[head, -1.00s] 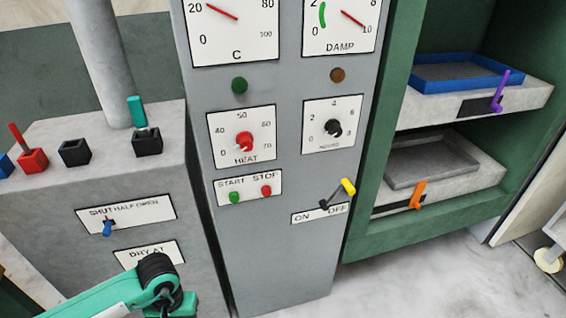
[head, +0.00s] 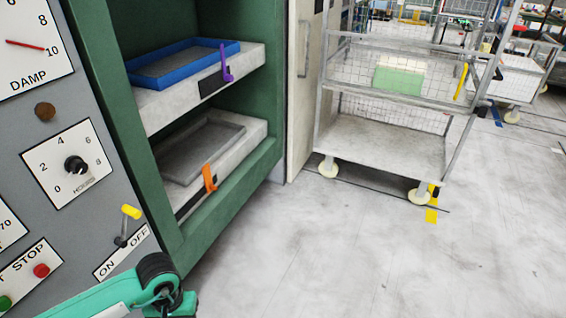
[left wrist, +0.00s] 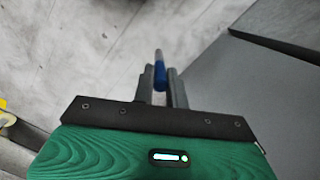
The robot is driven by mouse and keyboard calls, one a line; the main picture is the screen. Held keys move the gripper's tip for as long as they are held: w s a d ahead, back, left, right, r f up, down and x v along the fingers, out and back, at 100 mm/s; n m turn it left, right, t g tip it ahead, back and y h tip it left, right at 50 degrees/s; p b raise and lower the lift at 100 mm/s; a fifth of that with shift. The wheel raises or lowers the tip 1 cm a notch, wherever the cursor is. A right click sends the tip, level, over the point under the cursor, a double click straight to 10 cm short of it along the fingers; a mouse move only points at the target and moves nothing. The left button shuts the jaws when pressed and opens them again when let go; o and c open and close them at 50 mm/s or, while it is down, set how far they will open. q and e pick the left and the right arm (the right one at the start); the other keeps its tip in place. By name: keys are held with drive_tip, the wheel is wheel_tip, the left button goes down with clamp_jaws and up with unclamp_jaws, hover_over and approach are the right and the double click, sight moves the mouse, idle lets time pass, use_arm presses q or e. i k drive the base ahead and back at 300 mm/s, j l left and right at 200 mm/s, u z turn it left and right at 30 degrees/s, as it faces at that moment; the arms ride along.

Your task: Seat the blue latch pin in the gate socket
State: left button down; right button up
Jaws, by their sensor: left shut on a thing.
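In the left wrist view my left gripper (left wrist: 160,88) is shut on the blue latch pin (left wrist: 160,73). The pin sits between the two grey fingers, with its paler tip pointing away from the gripper. Pale floor lies behind it. In the head view only part of my teal left arm shows at the bottom left; the gripper and pin are out of that frame. I cannot make out the gate socket in either view. My right gripper is in neither view.
A wire-sided trolley (head: 385,143) with a pale green block (head: 399,76) stands at the back right. The green press cabinet (head: 225,218) holds a blue tray (head: 180,65) and a grey tray (head: 200,150). The grey control panel (head: 110,190) is at left. Open floor lies between.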

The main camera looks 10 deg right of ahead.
sight(480, 115)
drive_tip(key=z, duration=1.6)
drive_tip(key=i+l+z, duration=0.1)
drive_tip(key=i+z, duration=0.8)
drive_tip(key=i+j, duration=0.15)
drive_tip(key=i, duration=0.8)
drive_tip(key=i+j, duration=0.1)
drive_tip(key=i, duration=0.8)
drive_tip(key=i+u, duration=0.35)
drive_tip(key=i+l+u, duration=0.1)
drive_tip(key=i+u, duration=0.25)
drive_tip(key=i+l+u, duration=0.15)
drive_tip(key=u, duration=0.15)
